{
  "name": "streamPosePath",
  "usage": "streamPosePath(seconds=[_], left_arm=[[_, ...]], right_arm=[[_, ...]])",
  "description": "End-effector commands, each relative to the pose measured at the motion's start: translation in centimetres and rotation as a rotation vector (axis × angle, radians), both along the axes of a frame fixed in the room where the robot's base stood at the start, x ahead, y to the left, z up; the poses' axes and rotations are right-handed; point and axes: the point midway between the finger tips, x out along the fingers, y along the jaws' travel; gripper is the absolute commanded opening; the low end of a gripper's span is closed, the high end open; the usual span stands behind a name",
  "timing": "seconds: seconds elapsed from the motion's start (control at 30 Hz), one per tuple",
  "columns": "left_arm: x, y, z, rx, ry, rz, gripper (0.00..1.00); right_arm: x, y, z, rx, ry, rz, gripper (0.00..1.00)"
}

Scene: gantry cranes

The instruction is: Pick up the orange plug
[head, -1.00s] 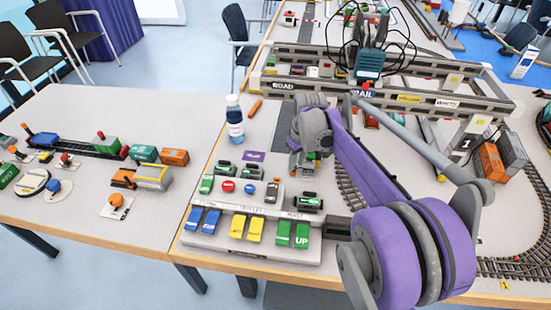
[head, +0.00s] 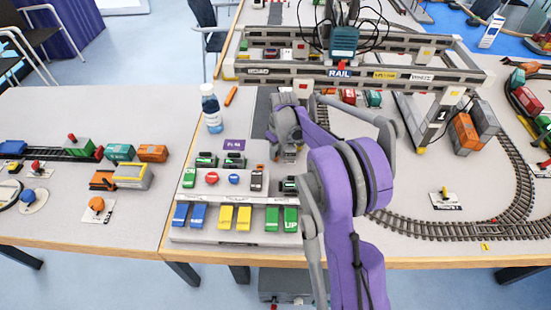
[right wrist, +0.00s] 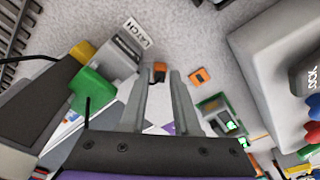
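A small orange block with a dark lower part, which looks like the orange plug (right wrist: 159,68), shows in the right wrist view between the tips of my right gripper (right wrist: 161,76). The two grey fingers are apart, with a narrow gap on each side of it. I cannot tell whether either finger touches it. In the head view my right gripper (head: 289,155) points down at the table just behind the button panel; the arm and hand hide the plug there. My left gripper is not in view.
The button panel (head: 240,212) with coloured keys is at the front. A grey LATCH-labelled box (right wrist: 112,55) and a flat orange square (right wrist: 200,77) lie close to the fingers. A bottle (head: 211,110) stands at left, the grey gantry (head: 270,73) behind, curved track (head: 430,228) at right.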

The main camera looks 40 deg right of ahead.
Motion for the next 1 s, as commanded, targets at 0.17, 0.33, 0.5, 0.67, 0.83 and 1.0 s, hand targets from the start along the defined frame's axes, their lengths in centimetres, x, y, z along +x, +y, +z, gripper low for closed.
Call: streamPosePath(seconds=[0.17, 0.33, 0.5, 0.67, 0.83, 1.0], left_arm=[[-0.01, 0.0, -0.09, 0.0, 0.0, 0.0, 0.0], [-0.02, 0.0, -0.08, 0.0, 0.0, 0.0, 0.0], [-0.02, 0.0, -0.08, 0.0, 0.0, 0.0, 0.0], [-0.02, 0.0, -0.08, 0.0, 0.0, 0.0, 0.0], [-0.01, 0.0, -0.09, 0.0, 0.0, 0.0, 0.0], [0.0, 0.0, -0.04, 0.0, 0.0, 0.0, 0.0]], right_arm=[[0.21, 0.03, -1.47, 0.0, 0.0, 0.0, 0.3], [0.21, 0.03, -1.49, 0.0, 0.0, 0.0, 0.3], [0.21, 0.02, -1.47, 0.0, 0.0, 0.0, 0.07], [0.21, 0.01, -1.46, 0.0, 0.0, 0.0, 0.0], [0.21, 0.01, -1.45, 0.0, 0.0, 0.0, 0.0], [0.21, 0.0, -0.98, 0.0, 0.0, -0.001, 0.0]])
